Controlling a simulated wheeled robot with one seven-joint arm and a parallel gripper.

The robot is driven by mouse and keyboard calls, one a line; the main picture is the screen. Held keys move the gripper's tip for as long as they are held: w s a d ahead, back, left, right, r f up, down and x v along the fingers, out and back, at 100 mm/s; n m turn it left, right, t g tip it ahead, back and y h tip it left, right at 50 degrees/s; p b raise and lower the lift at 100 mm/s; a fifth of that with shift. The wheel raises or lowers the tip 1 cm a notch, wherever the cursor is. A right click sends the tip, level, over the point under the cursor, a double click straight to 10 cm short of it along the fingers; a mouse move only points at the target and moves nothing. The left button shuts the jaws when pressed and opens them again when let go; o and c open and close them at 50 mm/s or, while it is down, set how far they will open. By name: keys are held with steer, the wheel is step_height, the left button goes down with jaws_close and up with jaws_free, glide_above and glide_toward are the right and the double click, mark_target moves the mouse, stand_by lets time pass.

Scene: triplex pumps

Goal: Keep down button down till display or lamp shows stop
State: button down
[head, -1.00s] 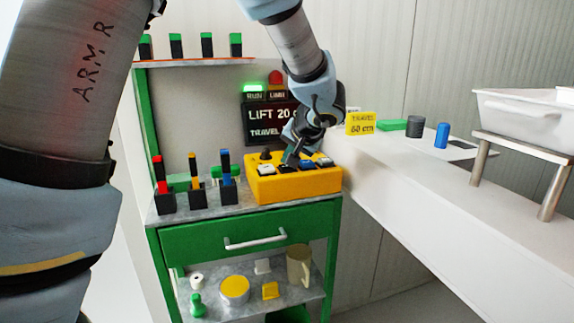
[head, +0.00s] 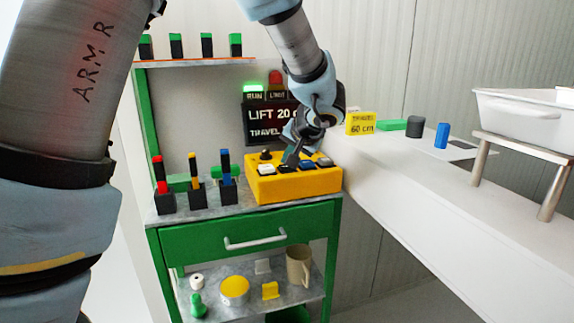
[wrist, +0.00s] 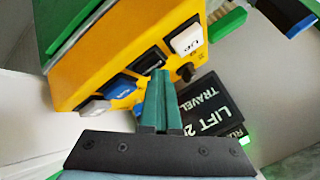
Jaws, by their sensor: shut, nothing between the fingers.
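The yellow button box (head: 300,188) stands on the green cart. It carries a white button marked UP (wrist: 187,40), a black button (wrist: 150,62), a blue button (wrist: 121,87) and a grey button (wrist: 95,107). My gripper (head: 288,158) is shut and empty, pointing down at the black button; its tips (wrist: 158,74) hide part of that button and its label. I cannot tell whether it is pressed. The dark display (head: 268,122) reads LIFT 20 and TRAVEL, partly hidden by my arm. The RUN lamp (head: 253,91) glows green; the LIMIT lamp (head: 277,92) looks unlit.
A black knob (head: 265,154) sits on the box behind the buttons. Red, yellow and blue handled pieces in black holders stand left of the box. A yellow TRAVEL 60 cm sign (head: 360,123) stands on the white bench (head: 430,190) at right, beside small blocks.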

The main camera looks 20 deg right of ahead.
mark_target(288, 168)
stand_by(0.8)
steer(key=shift+r+p, duration=0.3)
steer(key=shift+r, duration=0.65)
steer(key=shift+r+p, duration=1.25)
steer(key=shift+r, duration=1.3)
steer(key=shift+s+f, duration=0.1)
